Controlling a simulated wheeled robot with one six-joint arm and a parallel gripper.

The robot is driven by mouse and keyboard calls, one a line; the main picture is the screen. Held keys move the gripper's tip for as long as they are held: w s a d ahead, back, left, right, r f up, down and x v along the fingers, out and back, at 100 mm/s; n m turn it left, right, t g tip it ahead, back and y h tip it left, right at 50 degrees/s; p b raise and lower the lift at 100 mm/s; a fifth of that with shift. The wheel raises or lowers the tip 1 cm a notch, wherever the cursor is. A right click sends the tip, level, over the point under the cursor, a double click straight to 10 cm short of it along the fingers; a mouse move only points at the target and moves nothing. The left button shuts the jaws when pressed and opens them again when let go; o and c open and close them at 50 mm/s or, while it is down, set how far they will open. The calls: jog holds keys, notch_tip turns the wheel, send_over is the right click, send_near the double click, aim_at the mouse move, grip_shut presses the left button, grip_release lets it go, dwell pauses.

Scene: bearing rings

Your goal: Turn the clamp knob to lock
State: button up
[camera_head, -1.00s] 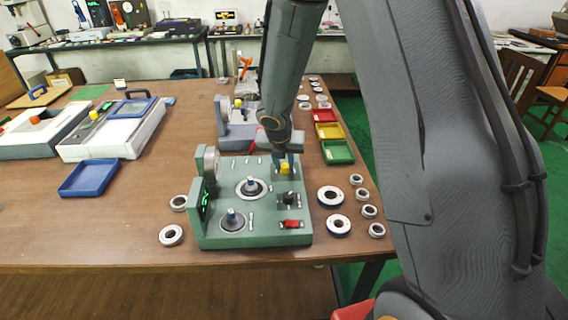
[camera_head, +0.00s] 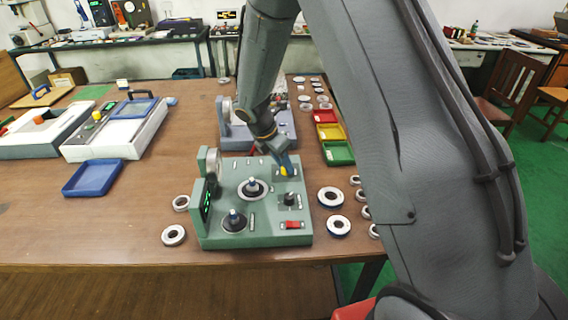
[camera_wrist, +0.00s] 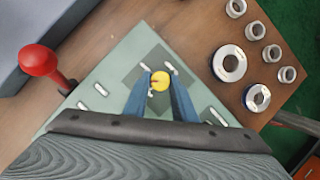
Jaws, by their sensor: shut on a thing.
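The yellow clamp knob (camera_head: 284,171) stands on the right rear of the green bench fixture (camera_head: 270,236). In the wrist view the knob (camera_wrist: 160,80) sits between the two blue fingers of my gripper (camera_wrist: 160,88), over a dark square on the green plate (camera_wrist: 122,57). My gripper (camera_head: 286,164) comes down on the knob from behind and is shut on it. A small light mark shows by the knob's near edge in the wrist view. The knob's sides are partly hidden by the fingers.
The fixture also carries a red switch (camera_head: 292,225), a black knob (camera_head: 290,199) and two round posts. A red ball lever (camera_wrist: 38,60) rises to the left in the wrist view. Bearing rings (camera_head: 330,197) lie to the right, coloured trays (camera_head: 338,153) behind them.

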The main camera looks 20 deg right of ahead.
jog(key=m+g, duration=0.1)
jog(key=m, duration=0.3)
jog(key=shift+w+m+g, duration=0.2)
jog(key=shift+m+g, duration=0.1)
jog(key=shift+g, duration=0.1)
jog(key=shift+w+m+g+b, duration=0.1)
jog(key=shift+m+g+b, duration=0.8)
jog(key=shift+m, duration=1.6)
jog(key=o, duration=1)
jog(key=shift+d, duration=0.1)
jog(key=shift+b+v, duration=1)
jog(key=shift+v, duration=2.95)
jog(key=shift+d, duration=0.1)
